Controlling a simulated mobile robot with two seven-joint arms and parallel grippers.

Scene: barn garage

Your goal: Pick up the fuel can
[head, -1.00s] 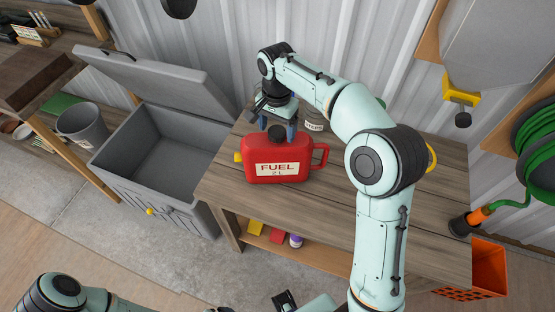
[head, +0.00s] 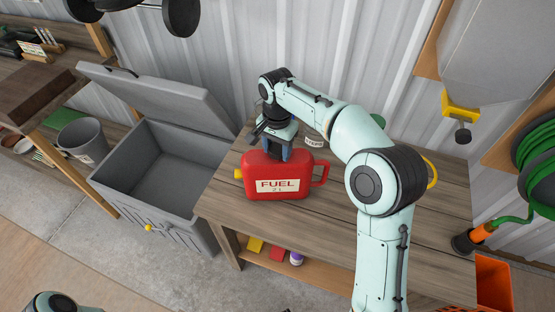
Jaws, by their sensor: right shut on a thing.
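The red fuel can (head: 300,173) with a pale FUEL label stands on the wooden workbench (head: 345,240), near its left end. Its yellow spout points left and its handle is on the right. My right gripper (head: 277,153) comes down from above and is shut on the fuel can at its top. The fingers hide the black cap. Part of my left arm (head: 60,303) shows at the bottom left edge; its gripper is out of view.
A grey chest (head: 165,170) with its lid up stands open and empty left of the bench. A labelled can (head: 314,142) stands behind the fuel can. A grey bucket (head: 83,138) is at far left. A green hose (head: 535,155) hangs at right.

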